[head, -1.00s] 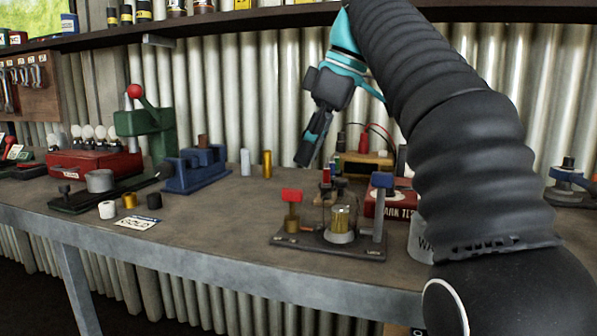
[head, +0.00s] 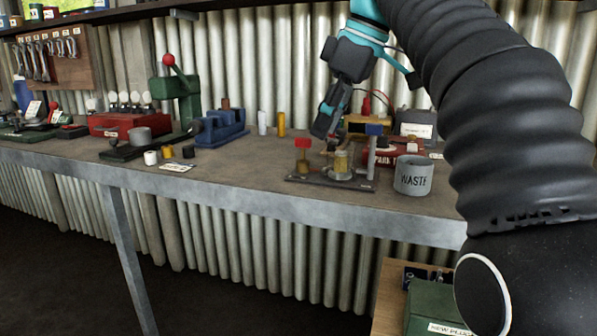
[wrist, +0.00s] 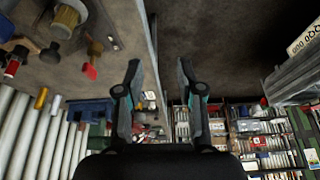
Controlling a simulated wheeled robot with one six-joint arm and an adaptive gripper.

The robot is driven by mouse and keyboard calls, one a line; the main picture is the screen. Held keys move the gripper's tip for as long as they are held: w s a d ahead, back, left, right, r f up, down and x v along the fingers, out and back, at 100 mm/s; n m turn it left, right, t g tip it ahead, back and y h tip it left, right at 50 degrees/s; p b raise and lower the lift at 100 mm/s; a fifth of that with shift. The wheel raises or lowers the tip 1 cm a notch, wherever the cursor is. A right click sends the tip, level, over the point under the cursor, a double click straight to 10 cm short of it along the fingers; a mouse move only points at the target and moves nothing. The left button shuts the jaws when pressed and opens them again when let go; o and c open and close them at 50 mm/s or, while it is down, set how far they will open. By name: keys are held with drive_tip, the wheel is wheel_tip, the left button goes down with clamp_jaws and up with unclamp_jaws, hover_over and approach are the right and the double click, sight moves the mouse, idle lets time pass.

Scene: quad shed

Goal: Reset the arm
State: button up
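My gripper (head: 328,122) hangs above the workbench (head: 245,185) in the head view, with its fingers angled down and to the left. In the wrist view my gripper (wrist: 158,80) shows two fingers standing well apart with nothing between them, so it is open and empty. In the head view its tips appear just above a small fixture (head: 330,178) with a brass cylinder (head: 342,163), a red-topped post (head: 303,145) and a blue-topped post (head: 374,130). I cannot tell how far apart they are in depth.
A grey WASTE cup (head: 413,176) and a red box (head: 398,152) stand right of the fixture. A blue vise (head: 220,128), a green press (head: 180,95) and a red bulb holder (head: 125,124) stand to the left. A shelf (head: 150,12) runs above. A green box (head: 430,308) sits low at right.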

drive_tip(key=s+d+f+m+t+h, duration=0.1)
drive_tip(key=s+d+f+m, duration=0.2)
drive_tip(key=s+f, duration=0.3)
drive_tip(key=s+d+f+m+t+h, duration=0.1)
drive_tip(key=s+d+f+m, duration=0.3)
drive_tip(key=f, duration=1.2)
drive_tip(key=s+d+f+m+t+h, duration=0.2)
drive_tip(key=s+d+f+m, duration=0.2)
drive_tip(key=s+f, duration=0.5)
wheel_tip(320, 180, down, 2)
drive_tip(key=shift+s+f+m, duration=0.15)
drive_tip(key=shift+s+m, duration=0.15)
drive_tip(key=shift+m, duration=0.9)
